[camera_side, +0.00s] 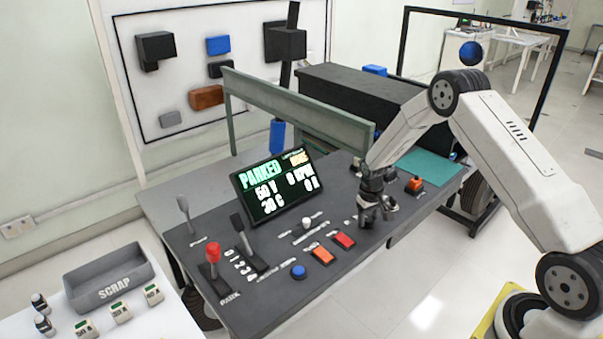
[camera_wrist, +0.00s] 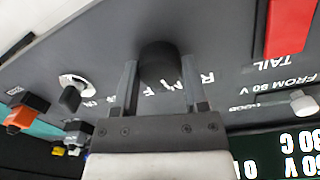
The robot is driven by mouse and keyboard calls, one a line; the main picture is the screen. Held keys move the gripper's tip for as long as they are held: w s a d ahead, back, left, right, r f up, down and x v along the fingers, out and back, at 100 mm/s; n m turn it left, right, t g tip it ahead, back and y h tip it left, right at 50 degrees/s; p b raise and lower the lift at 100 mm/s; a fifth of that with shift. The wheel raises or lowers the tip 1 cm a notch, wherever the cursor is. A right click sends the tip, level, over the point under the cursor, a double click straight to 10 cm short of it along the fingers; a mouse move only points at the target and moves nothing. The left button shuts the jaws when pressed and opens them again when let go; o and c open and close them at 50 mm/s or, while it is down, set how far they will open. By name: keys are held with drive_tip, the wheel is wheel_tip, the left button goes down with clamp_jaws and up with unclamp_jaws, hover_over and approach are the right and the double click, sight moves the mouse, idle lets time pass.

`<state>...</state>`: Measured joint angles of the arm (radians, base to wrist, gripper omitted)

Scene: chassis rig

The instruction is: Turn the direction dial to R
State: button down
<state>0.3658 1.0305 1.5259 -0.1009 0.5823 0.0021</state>
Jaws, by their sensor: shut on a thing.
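The direction dial (camera_wrist: 160,62) is a black round knob on the grey panel in the wrist view. White letters R, N and F are printed beside it, partly covered by the knob and a finger. My gripper (camera_wrist: 159,84) has one finger on each side of the dial and is shut on it. In the side view my gripper (camera_side: 370,213) points down at the right part of the panel and hides the dial. I cannot tell which letter the dial points to.
The display (camera_side: 279,184) reads PARKED. Red and orange switches (camera_side: 343,240) and a blue button (camera_side: 298,271) lie left of my gripper. An orange button (camera_side: 415,184) stands to its right. A small black knob (camera_wrist: 71,97) is nearby. Levers (camera_side: 212,257) stand farther left.

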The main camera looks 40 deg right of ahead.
sight(369, 220)
drive_tip(key=n, duration=0.7)
idle(0.6)
drive_tip(key=shift+c, duration=0.5)
unclamp_jaws()
drive_tip(key=shift+r, duration=0.15)
drive_tip(key=shift+s+a+r, duration=0.1)
drive_tip(key=shift+r, duration=1.8)
drive_tip(key=shift+s+a+r, duration=0.1)
drive_tip(key=shift+r, duration=1.8)
